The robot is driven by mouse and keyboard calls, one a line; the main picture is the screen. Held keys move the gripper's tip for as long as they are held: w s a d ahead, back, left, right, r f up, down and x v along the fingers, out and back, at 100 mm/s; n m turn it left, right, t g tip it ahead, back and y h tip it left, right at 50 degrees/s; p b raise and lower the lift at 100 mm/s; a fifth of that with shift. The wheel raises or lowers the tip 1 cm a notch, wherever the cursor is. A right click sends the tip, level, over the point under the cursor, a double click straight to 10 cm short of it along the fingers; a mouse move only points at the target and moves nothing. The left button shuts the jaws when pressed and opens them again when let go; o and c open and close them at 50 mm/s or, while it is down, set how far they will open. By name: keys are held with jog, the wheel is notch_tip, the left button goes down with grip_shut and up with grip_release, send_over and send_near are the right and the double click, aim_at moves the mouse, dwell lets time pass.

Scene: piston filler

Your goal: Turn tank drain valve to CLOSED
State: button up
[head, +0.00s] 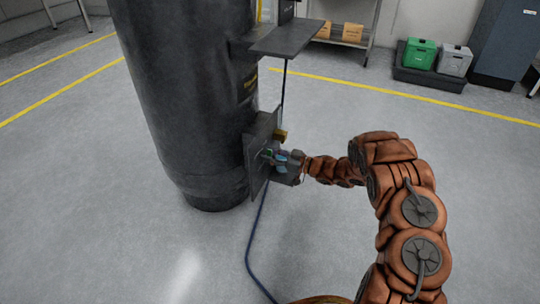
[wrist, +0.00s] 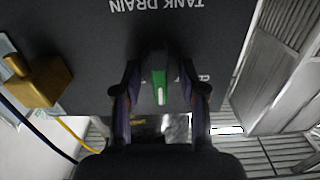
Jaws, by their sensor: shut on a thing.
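The tank drain valve's handle (wrist: 159,84), with a green and white face, sits on a dark grey panel (wrist: 75,75). The panel's "TANK DRAIN" lettering appears upside down in the wrist view. My gripper (wrist: 160,100) is shut on the handle, one finger on each side. In the head view, the panel (head: 260,145) is mounted on the side of the large dark tank (head: 185,100), and my gripper (head: 275,156) reaches it from the right. The position labels are mostly hidden behind the fingers, so I cannot tell the valve's setting.
A yellow-brown block (wrist: 40,82) sits beside the panel, with blue and yellow cables near it. A dark shelf (head: 287,38) juts from the tank above. A blue hose (head: 252,240) runs down to the floor. Green and grey containers (head: 420,53) stand far back. The surrounding floor is clear.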

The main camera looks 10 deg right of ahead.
jog(key=n+b, duration=0.1)
jog(key=n, duration=0.3)
jog(key=shift+s+f+n+b, duration=0.1)
jog(key=shift+f+n+b, duration=0.05)
jog(key=shift+n+b, duration=0.15)
jog(key=n+b, duration=0.2)
jog(key=n, duration=0.2)
jog(key=shift+s, duration=0.1)
jog(key=shift+a+n, duration=0.1)
jog(key=shift+n, duration=0.3)
jog(key=o, duration=1.1)
jog(key=v, duration=1.2)
